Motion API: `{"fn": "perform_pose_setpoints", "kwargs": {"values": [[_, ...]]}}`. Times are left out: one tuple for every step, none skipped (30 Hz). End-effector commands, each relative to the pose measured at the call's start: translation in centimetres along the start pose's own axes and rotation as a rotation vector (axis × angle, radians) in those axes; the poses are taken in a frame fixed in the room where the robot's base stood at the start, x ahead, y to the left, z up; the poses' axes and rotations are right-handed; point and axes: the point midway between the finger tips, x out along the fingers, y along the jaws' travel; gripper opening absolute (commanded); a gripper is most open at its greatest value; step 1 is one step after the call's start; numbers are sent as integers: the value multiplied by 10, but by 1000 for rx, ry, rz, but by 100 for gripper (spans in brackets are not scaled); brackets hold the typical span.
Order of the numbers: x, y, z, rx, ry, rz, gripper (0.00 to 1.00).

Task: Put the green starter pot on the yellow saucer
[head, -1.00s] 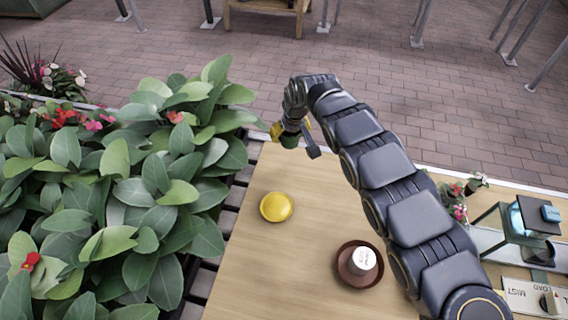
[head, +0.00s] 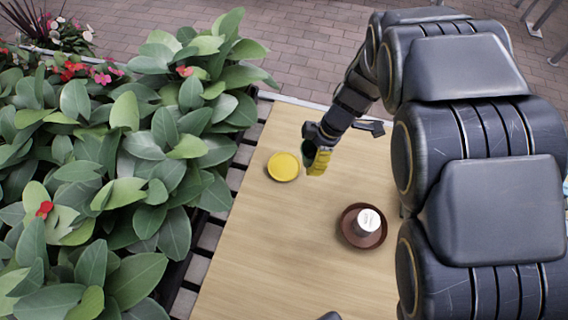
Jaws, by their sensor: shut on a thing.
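The yellow saucer (head: 284,167) lies flat and empty on the wooden table, towards its far left side.
A brown saucer (head: 348,234) with a white labelled cup (head: 367,221) on it stands nearer on the table, to the right. Dense leafy plants (head: 120,180) line the table's left edge. My arm covers the right side. The near part of the table (head: 270,265) is clear.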

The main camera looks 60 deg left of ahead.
Motion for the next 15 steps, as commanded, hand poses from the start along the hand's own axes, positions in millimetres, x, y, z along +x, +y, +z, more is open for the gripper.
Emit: {"fn": "perform_pose_setpoints", "kwargs": {"values": [[-3, -18, -8, -86, -4, -24, 26], [-4, -28, -12, -135, -6, -38, 26], [-5, -40, -17, -194, -8, -55, 26], [-6, -47, -20, -234, -9, -65, 26], [-6, -54, -24, -272, -10, -77, 26], [-6, -63, -28, -313, -11, -90, 26], [-7, -69, -30, -340, -11, -97, 26], [-7, -73, -33, -365, -12, -102, 26], [-7, -78, -36, -392, -12, -107, 26], [-7, -81, -37, -408, -12, -112, 26], [-7, -83, -38, -420, -12, -116, 26], [-6, -84, -39, -433, -13, -120, 26], [-5, -84, -39, -438, -13, -122, 26], [-4, -82, -39, -442, -14, -122, 26], [-2, -77, -39, -445, -14, -123, 26]]}}
